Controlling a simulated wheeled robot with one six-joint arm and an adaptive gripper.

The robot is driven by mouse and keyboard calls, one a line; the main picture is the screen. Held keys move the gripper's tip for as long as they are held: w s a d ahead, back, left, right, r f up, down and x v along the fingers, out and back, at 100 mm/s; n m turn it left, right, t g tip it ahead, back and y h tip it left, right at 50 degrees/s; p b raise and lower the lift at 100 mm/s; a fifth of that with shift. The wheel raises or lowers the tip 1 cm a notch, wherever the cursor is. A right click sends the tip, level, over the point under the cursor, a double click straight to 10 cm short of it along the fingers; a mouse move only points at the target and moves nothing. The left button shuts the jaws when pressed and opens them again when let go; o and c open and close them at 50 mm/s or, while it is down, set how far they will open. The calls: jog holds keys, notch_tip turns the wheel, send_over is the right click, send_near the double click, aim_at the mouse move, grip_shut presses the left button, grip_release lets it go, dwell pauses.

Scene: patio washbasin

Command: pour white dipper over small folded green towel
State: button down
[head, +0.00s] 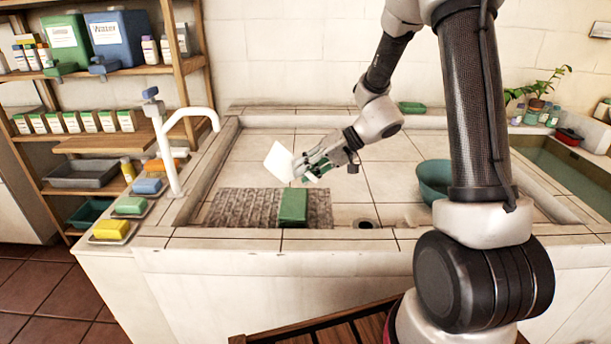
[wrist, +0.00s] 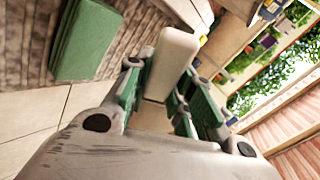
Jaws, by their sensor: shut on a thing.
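The white dipper (head: 279,161) is held tilted in the air above the basin, just behind and above the towel in the head view. My gripper (head: 318,166) is shut on its handle. The pale handle (wrist: 170,62) shows between the green-padded fingers (wrist: 155,90) in the wrist view. The dipper's cup is hidden there, and I cannot see any water. The small folded green towel (head: 293,206) lies on a grey ribbed mat (head: 243,207) at the front of the basin. The towel also shows at the upper left of the wrist view (wrist: 86,38).
A green bowl (head: 433,180) stands in the basin to the right, near a drain hole (head: 365,224). A white tap (head: 172,150) rises at the left edge, beside soap dishes with a yellow sponge (head: 110,229). Another green block (head: 411,107) lies on the back ledge.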

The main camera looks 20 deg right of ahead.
jog(key=h, duration=0.1)
jog(key=r+h, duration=0.1)
jog(key=h, duration=0.1)
jog(key=shift+r+n, duration=0.25)
jog(key=shift+n, duration=0.15)
jog(key=shift+a+r+n+t+h, duration=0.2)
jog(key=shift+r+n+t+h, duration=0.3)
jog(key=shift+h, duration=0.7)
jog(key=shift+s+d+r+h, duration=0.1)
jog(key=shift+r+h, duration=0.05)
jog(key=shift+h, duration=0.25)
jog(key=shift+r+h, duration=0.2)
jog(key=shift+h, duration=0.1)
jog(key=shift+d+h, duration=0.1)
jog(key=shift+h, duration=0.2)
jog(key=shift+r, duration=0.25)
jog(key=shift+d+r+h, duration=0.1)
jog(key=shift+h, duration=0.6)
jog(key=shift+r, duration=0.15)
